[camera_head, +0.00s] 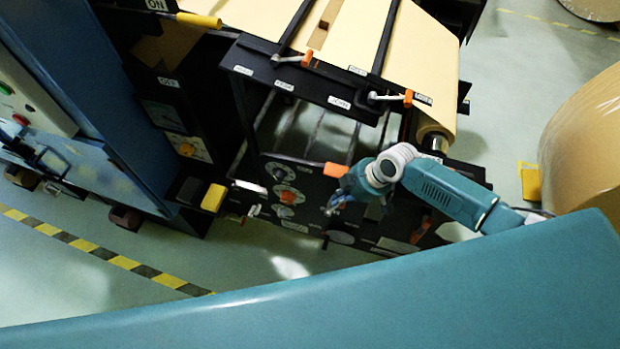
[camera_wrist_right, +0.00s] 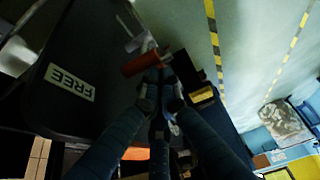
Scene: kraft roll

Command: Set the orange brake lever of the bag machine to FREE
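An orange lever handle (camera_head: 335,170) shows in the head view on the front of the dark bag machine, close beside my right gripper (camera_head: 337,203). A second orange handle (camera_head: 420,231) shows lower right, under my right arm. In the right wrist view an orange-red handle (camera_wrist_right: 141,63) lies across the fingertips of my right gripper (camera_wrist_right: 160,90). I cannot tell whether the fingers grip it. A white FREE label (camera_wrist_right: 70,82) is on the dark panel to the left of it. The lever's pivot is hidden. My left gripper is not in view.
Orange-tipped clamps (camera_head: 306,58) line the machine's upper edge. A large kraft roll (camera_head: 585,140) stands at the right. Striped floor tape (camera_head: 110,257) runs across free floor at lower left.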

